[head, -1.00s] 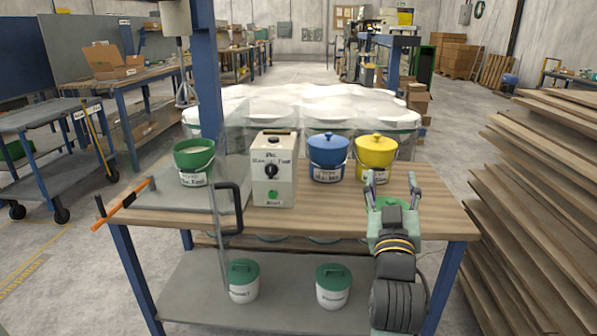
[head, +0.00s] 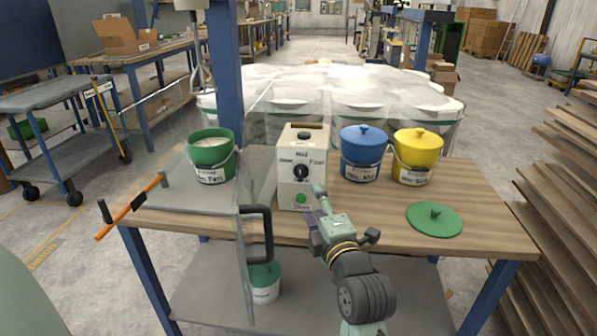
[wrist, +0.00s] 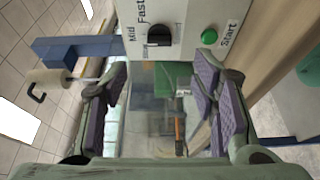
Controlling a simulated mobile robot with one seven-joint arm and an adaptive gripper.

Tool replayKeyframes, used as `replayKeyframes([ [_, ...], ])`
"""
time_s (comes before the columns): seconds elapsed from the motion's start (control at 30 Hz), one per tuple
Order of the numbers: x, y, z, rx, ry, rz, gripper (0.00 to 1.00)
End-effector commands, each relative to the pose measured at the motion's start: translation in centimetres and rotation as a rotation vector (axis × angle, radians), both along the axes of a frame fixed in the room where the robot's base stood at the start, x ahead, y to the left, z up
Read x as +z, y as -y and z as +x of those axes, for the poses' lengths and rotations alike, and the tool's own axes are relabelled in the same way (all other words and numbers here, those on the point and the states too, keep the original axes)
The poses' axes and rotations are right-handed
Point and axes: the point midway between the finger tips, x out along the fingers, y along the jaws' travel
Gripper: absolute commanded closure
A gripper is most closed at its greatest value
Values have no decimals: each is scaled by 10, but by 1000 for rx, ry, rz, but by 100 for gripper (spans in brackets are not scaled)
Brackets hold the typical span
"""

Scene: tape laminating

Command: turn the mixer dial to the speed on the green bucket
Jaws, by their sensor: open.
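The mixer control box (head: 300,165) is pale, with a black dial (head: 301,173) among speed words; "Mid" and "Fast" are readable in the wrist view. The dial (wrist: 159,36) is near the top there; its pointer direction is hard to tell. A green start button (head: 301,198) sits below the dial. The green bucket (head: 212,158) stands open at left with pale contents; its label is small, and the last word looks like "Fast". My gripper (head: 318,207) is open and empty in front of the box, apart from the dial; its purple-padded fingers (wrist: 160,88) show in the wrist view.
A clear panel with a dark handle (head: 258,233) stands left of my gripper. A blue bucket (head: 362,155) and yellow bucket (head: 415,158) stand right of the box. A green lid (head: 435,220) lies on the wooden table (head: 480,210).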

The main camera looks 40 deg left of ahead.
Motion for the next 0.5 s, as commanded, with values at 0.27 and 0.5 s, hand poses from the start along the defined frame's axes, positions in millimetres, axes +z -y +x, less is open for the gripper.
replayKeyframes([
  [0.27, 2, -25, 16, 5, 1, -5, 47],
  [0.5, 3, -62, 43, 4, 1, -3, 47],
])
